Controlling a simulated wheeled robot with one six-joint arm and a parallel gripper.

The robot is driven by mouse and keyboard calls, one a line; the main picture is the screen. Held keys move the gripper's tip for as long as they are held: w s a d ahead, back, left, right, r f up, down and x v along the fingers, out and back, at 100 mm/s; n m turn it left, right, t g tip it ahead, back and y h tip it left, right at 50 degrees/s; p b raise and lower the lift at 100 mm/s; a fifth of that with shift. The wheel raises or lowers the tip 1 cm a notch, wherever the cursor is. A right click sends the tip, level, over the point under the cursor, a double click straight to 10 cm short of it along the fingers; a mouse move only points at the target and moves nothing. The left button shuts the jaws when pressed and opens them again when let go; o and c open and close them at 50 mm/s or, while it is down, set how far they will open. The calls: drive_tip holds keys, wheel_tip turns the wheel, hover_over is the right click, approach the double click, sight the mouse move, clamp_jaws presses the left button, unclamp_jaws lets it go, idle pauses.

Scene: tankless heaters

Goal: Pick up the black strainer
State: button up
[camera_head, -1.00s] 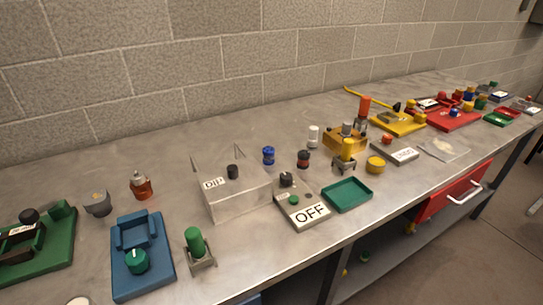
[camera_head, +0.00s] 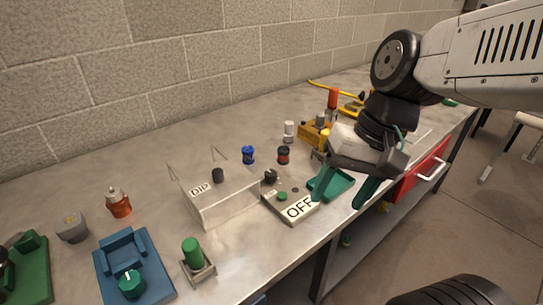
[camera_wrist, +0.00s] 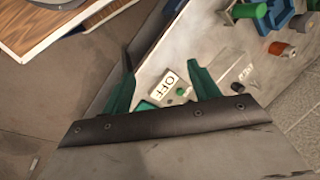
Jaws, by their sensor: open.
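I cannot tell for sure which piece is the black strainer. One small dark cylinder (camera_head: 217,176) shows at the clear DIP box (camera_head: 225,200). Another dark round piece (camera_head: 270,176) is at the back edge of the white OFF board (camera_head: 290,206). A black piece with a red band (camera_head: 283,155) stands behind them. My gripper (camera_head: 338,198) is open and empty, with teal fingers pointing down over the bench's front edge by the green tray (camera_head: 331,185). In the wrist view the OFF board (camera_wrist: 170,88) lies between the open fingers (camera_wrist: 162,75).
A blue cradle (camera_head: 130,262), a green cylinder in a holder (camera_head: 194,258) and an orange-brown bottle (camera_head: 118,202) stand on the left. A blue piece (camera_head: 248,155) and yellow parts (camera_head: 312,133) stand farther back. A red drawer (camera_head: 425,170) is under the bench. Bare bench lies behind the DIP box.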

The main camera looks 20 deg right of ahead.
drive_tip(key=w+a+f+m+y, duration=0.2)
drive_tip(key=w+a+m+y, duration=0.35)
drive_tip(key=w, duration=0.35)
drive_tip(key=m+t, duration=1)
drive_tip(key=m, duration=1)
approach(279, 153)
drive_tip(key=shift+h, duration=0.35)
drive_tip(key=w+f, duration=0.1)
drive_tip(key=w+a+f, duration=0.1)
drive_tip(key=w, duration=0.1)
drive_tip(key=shift+w+a+f, duration=0.2)
drive_tip(key=shift+w+a, duration=0.05)
drive_tip(key=shift+w+f, duration=0.25)
drive_tip(key=x, duration=0.7)
drive_tip(key=shift+w, duration=0.2)
drive_tip(key=shift+r, duration=0.1)
drive_tip(key=c, duration=1.1)
